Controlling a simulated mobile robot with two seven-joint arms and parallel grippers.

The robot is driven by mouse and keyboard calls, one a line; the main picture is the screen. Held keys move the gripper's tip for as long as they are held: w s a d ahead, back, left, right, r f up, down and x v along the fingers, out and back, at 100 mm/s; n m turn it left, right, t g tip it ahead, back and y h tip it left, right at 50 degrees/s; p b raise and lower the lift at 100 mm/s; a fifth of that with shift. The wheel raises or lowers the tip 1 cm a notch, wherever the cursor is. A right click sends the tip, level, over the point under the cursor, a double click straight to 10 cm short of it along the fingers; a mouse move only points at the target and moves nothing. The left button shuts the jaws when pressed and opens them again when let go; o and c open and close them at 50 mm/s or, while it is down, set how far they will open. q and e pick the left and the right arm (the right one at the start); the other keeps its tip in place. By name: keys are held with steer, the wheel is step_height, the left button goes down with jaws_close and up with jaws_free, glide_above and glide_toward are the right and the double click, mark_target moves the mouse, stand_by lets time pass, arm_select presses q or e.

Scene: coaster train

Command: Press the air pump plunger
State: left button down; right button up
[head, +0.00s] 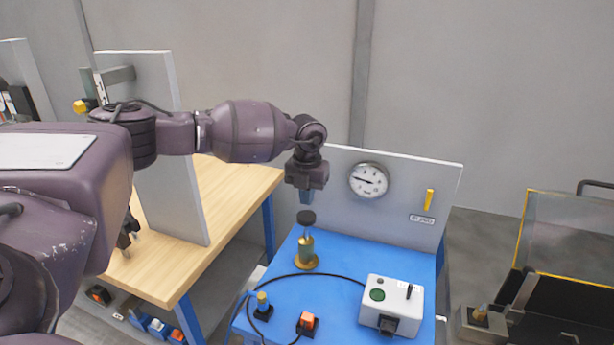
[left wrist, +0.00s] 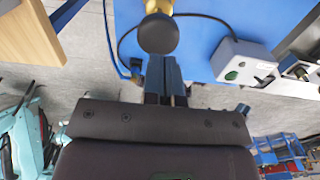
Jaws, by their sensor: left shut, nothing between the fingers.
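The air pump stands on the blue bench, with a brass body (head: 306,248) and a dark round plunger knob (head: 306,216) on a raised thin rod. My left gripper (head: 306,197) points down right above the knob, its blue fingers shut and empty. I cannot tell whether the fingertips touch the knob or stop just short of it. In the left wrist view the knob (left wrist: 158,33) lies just beyond the shut fingertips of the left gripper (left wrist: 163,66), with brass behind it. My right gripper is not in view.
A pressure gauge (head: 369,180) and a yellow handle (head: 429,199) are on the upright grey panel behind. A white box with a green button (head: 390,304), an orange switch (head: 308,321) and a black cable share the blue bench top (head: 345,268). A wooden table (head: 240,189) stands left.

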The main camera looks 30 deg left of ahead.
mark_target(307, 215)
arm_select(q)
steer(key=shift+f+p, duration=0.3)
steer(key=shift+f, duration=1.4)
